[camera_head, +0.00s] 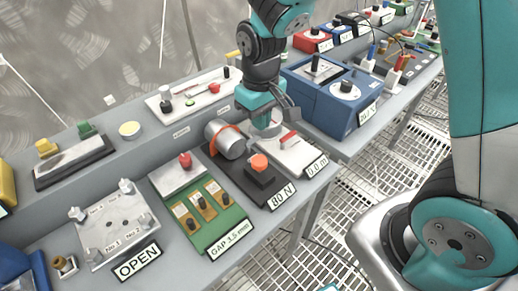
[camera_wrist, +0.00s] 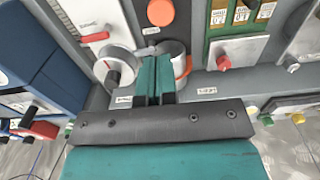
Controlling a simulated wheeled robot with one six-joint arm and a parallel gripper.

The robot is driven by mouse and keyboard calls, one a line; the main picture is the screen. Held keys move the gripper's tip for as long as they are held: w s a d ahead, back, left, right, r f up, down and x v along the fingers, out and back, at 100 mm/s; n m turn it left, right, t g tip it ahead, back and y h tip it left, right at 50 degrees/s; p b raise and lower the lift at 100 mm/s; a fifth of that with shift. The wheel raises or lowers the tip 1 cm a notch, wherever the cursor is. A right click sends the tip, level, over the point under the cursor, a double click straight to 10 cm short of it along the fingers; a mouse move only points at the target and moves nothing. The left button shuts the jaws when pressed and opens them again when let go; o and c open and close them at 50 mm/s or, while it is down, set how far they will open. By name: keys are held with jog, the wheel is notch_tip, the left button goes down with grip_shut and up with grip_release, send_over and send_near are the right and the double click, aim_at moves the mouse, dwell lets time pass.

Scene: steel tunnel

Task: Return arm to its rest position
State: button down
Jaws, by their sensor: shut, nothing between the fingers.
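My gripper (camera_head: 284,112) hangs over the workbench in the head view, at the end of my teal and dark grey arm. It is above the white plate with a red lever (camera_head: 290,138), just left of the blue box. In the wrist view my gripper's teal fingers (camera_wrist: 154,62) are together with nothing between them. Their tips point towards the grey cylinder with an orange band (camera_wrist: 178,60) and the round dial (camera_wrist: 118,68). Whether the fingers touch anything below cannot be told.
A blue box with knobs (camera_head: 338,100) stands right of my gripper. The grey cylinder (camera_head: 228,140) and a black block with an orange button (camera_head: 259,168) are close on its left. A green gauge panel (camera_head: 208,215) lies further left. Metal grating (camera_head: 375,165) shows beyond the bench edge.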

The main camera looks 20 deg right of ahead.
jog(key=shift+r, duration=0.1)
jog(key=s+a+r+n+y, duration=0.1)
jog(key=s+a+r+y, duration=0.1)
jog(key=s+r, duration=0.4)
jog(key=s+a+r+n+y, duration=0.2)
jog(key=s+r, duration=0.5)
jog(key=s, duration=0.5)
jog(key=shift+s+a, duration=0.25)
jog(key=shift+a, duration=0.15)
dwell(0.6)
